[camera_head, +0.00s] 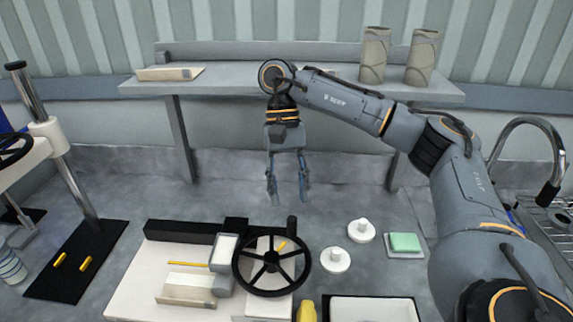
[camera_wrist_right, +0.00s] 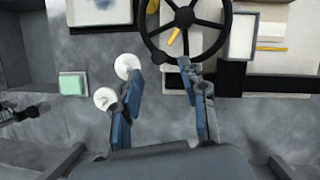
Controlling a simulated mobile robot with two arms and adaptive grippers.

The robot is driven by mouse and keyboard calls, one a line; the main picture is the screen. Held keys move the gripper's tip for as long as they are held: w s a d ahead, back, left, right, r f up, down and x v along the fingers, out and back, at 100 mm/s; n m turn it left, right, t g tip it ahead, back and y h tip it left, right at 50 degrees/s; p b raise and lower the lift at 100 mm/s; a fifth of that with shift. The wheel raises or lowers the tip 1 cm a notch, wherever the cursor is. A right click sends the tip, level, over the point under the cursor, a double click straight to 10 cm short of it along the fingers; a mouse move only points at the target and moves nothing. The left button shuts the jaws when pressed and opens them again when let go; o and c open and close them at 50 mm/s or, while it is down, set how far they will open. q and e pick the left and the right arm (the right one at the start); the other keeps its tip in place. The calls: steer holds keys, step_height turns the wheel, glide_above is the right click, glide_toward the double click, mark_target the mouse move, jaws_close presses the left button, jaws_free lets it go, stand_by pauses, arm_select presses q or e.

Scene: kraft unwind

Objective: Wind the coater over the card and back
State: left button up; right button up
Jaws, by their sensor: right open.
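The coater is a pale flat bed (camera_head: 130,290) with a black rail (camera_head: 180,231) along its back. A black spoked handwheel (camera_head: 271,268) with an upright knob (camera_head: 292,226) stands at its right part. A pale carriage block (camera_head: 223,254) sits just left of the wheel. A flat pale piece (camera_head: 187,291), perhaps the card, lies further left, near a thin yellow strip (camera_head: 187,264). My right gripper (camera_head: 287,198) hangs open and empty, pointing down behind the wheel and apart from it. In the wrist view the wheel (camera_wrist_right: 186,18) lies beyond the fingertips. My left gripper is not visible.
Two white knobbed discs (camera_head: 361,231) and a green block (camera_head: 405,242) lie right of the wheel. A white tray (camera_head: 375,309) and a yellow object (camera_head: 307,311) are in front. A raised shelf (camera_head: 300,88) stands behind. A column stand (camera_head: 65,170) is at left.

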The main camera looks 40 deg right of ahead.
steer(key=shift+v, duration=2.6)
